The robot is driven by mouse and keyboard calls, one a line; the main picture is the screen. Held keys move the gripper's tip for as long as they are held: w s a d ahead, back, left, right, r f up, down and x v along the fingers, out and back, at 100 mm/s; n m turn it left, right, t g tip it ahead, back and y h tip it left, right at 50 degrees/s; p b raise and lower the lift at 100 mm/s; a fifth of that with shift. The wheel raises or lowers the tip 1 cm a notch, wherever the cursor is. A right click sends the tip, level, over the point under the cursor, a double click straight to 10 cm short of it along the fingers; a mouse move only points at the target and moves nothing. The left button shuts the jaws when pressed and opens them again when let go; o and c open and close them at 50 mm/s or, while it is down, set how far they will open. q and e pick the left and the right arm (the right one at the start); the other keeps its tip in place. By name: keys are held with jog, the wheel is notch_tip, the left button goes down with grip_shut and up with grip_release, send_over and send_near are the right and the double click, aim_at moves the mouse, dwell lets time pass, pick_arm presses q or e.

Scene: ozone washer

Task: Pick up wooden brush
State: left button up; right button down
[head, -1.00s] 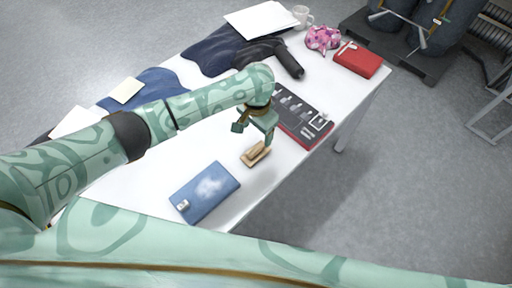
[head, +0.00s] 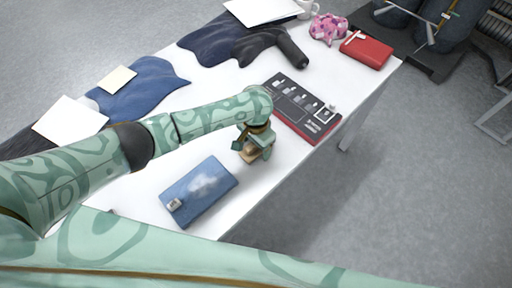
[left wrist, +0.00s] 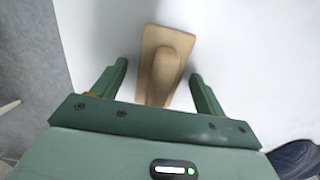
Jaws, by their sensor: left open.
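The wooden brush (left wrist: 163,62) lies on the white table, a tan block with a raised handle facing up. In the left wrist view it sits between and beyond the two open fingers of my left gripper (left wrist: 163,85), touching neither as far as I can see. In the head view my left gripper (head: 250,154) is over the brush (head: 249,155), which is mostly hidden beneath it. My right gripper is not in view.
A blue folder (head: 199,191) lies just in front of the brush. A red-edged tray (head: 304,110) lies behind it to the right. Dark and blue cloths (head: 140,92), papers (head: 70,120), a red box (head: 367,51) and a pink patterned item (head: 328,28) lie further off.

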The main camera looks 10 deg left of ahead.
pick_arm(q)
jog(key=shift+r, duration=0.1)
jog(key=c, duration=1.2)
jog(key=shift+r, duration=0.35)
jog(key=r+p, duration=0.1)
jog(key=r, duration=0.1)
jog(key=r+p, duration=0.1)
jog(key=shift+s+d+r+p, duration=0.1)
jog(key=shift+d+r+p, duration=0.1)
jog(key=shift+r+p, duration=0.15)
jog(key=shift+s+d+r+p, duration=1.2)
jog(key=shift+s+d+r, duration=0.25)
jog(key=shift+d, duration=0.35)
jog(key=shift+s+d+r+p, duration=1.25)
jog(key=shift+s+d+r, duration=0.15)
jog(key=shift+d, duration=0.4)
jog(key=shift+s+d+r+p, duration=1.2)
jog(key=shift+s+d+r, duration=0.2)
jog(key=shift+d, duration=0.4)
